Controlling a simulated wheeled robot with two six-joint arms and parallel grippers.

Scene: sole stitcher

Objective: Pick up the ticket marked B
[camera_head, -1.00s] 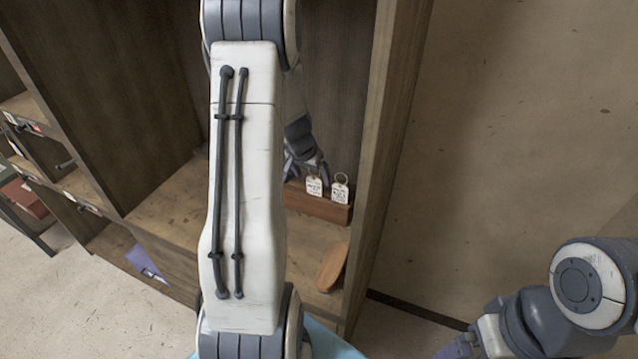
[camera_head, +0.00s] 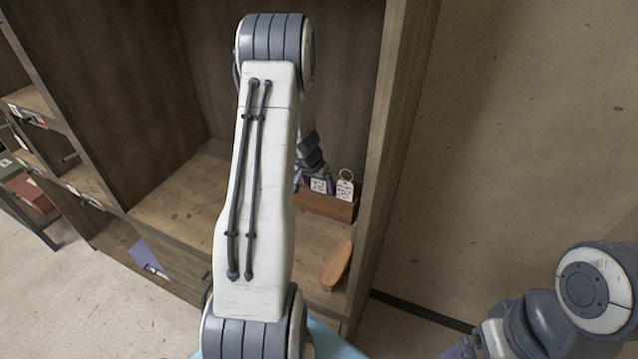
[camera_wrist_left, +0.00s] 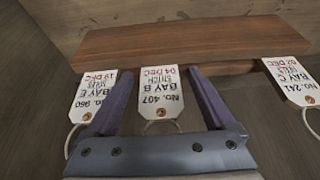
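The ticket marked BAY B (camera_wrist_left: 158,93) is a white tag with a string loop, its print upside down in the left wrist view. It hangs at a wooden block (camera_wrist_left: 190,42). My left gripper (camera_wrist_left: 160,72) is open, one purple finger on each side of this ticket, with gaps left and right. A ticket that seems to read BAY E (camera_wrist_left: 97,95) is left of the fingers, and a BAY C ticket (camera_wrist_left: 291,82) is to the right. In the head view my left arm partly hides the tickets. My right gripper (camera_head: 468,347) is partly in view at the bottom.
The wooden block (camera_head: 328,204) stands inside a wooden shelf bay (camera_head: 185,205), close to its right side wall (camera_head: 388,150). More shelves with labels are at the left.

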